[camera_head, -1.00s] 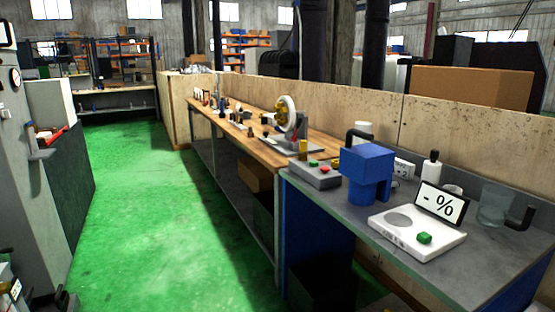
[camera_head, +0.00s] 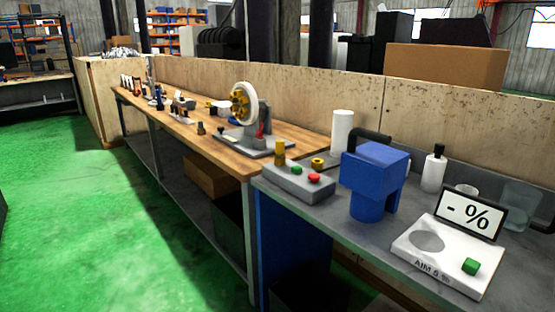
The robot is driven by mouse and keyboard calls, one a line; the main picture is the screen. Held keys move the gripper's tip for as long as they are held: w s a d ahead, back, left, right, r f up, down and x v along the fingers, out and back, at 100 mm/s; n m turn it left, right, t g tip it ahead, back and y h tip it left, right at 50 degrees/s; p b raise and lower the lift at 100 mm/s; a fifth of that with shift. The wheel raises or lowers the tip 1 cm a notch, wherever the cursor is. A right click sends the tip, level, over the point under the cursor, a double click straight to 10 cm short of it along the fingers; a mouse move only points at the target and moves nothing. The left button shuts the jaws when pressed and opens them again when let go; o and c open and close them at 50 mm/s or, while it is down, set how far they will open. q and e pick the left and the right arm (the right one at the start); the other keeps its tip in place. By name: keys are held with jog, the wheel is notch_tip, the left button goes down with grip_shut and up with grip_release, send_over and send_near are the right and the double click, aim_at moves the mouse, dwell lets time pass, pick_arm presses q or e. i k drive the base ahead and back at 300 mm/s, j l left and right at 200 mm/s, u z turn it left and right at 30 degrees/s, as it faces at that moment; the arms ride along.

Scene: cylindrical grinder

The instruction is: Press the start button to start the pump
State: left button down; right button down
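A grey control box (camera_head: 298,181) stands on the grey bench top, near its left end. On it are a green button (camera_head: 296,170), a red button (camera_head: 314,179) and a yellow post (camera_head: 280,152). Neither of my grippers shows in the head view.
The grey bench (camera_head: 345,218) adjoins a long wooden workbench (camera_head: 215,146) carrying a wheel-like machine (camera_head: 247,115) and small parts. A white cylinder (camera_head: 342,133) and a bottle (camera_head: 433,169) stand behind the blue unit. Green floor (camera_head: 90,230) at the left is clear.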

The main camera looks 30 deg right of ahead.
aim_at(297, 170)
jog(key=i+j+z, duration=0.1)
jog(key=i+z, duration=0.2)
jog(key=i, duration=0.2)
jog(key=i+j+z, duration=0.3)
jog(key=i, duration=0.15)
jog(key=i+j+z, duration=0.2)
jog(key=i+z, duration=0.15)
jog(key=z, duration=0.15)
jog(key=i+j+z, duration=0.35)
jog(key=z, duration=0.15)
jog(key=i+j+z, duration=0.25)
jog(key=j+z, duration=0.2)
jog(key=i+j+z, duration=0.15)
jog(key=j+z, duration=0.1)
jog(key=j, duration=0.25)
